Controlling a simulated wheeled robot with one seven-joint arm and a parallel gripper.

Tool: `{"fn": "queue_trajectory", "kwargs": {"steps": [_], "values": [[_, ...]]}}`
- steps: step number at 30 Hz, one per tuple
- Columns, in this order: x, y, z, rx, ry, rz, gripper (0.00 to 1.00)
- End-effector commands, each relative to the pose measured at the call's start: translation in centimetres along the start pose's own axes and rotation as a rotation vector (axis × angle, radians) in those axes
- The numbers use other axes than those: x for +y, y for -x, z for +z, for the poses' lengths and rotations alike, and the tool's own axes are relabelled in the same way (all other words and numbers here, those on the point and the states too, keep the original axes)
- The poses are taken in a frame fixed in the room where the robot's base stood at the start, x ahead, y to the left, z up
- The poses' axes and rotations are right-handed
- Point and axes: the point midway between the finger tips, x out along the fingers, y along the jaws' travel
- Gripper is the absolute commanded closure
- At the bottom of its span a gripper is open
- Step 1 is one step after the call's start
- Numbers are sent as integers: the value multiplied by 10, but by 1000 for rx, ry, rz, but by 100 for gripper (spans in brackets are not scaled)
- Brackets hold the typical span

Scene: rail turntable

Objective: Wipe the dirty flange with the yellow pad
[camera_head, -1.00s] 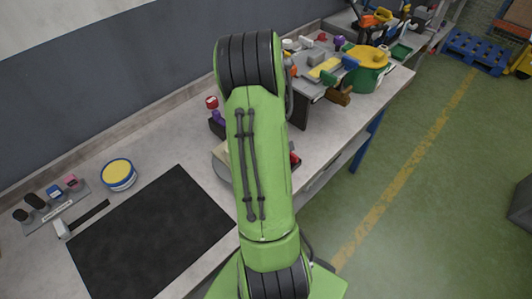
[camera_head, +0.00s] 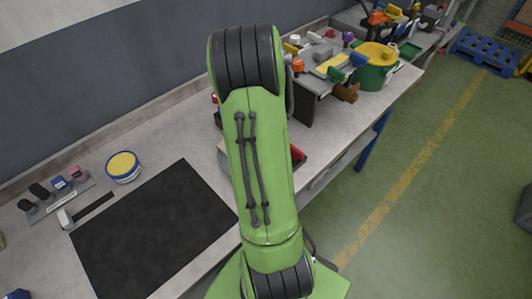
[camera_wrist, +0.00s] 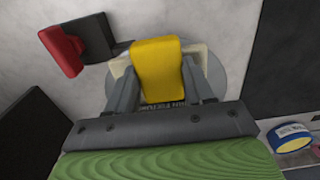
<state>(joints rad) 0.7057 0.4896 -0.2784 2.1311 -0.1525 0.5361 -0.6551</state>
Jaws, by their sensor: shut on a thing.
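The yellow pad (camera_wrist: 158,70) is between the fingers of my gripper (camera_wrist: 160,88), which is shut on it, in the wrist view. Below the pad is a pale cream piece (camera_wrist: 117,68) on a round grey disc (camera_wrist: 216,75). The pad covers the middle of the piece, and I cannot tell whether they touch. I cannot make out a flange or any dirt on it. In the head view my own green arm hides the gripper and the pad.
A black mat (camera_head: 150,230) lies on the bench, with a blue and yellow tin (camera_head: 123,167) at its back edge. A red and black object (camera_wrist: 65,52) lies left of the disc in the wrist view. A raised shelf with several items (camera_head: 330,67) stands farther back.

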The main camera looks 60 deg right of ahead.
Motion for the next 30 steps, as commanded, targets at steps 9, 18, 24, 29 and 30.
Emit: {"fn": "queue_trajectory", "kwargs": {"steps": [9, 18, 24, 29, 30], "values": [[-2, 0, 0, 2, -1, 3, 72], [-17, -2, 0, 1, -1, 2, 72], [-19, -2, 0, -1, 0, 0, 72], [-30, -2, 0, -2, 4, -2, 72], [-33, -1, 0, -2, 3, -2, 72]]}}
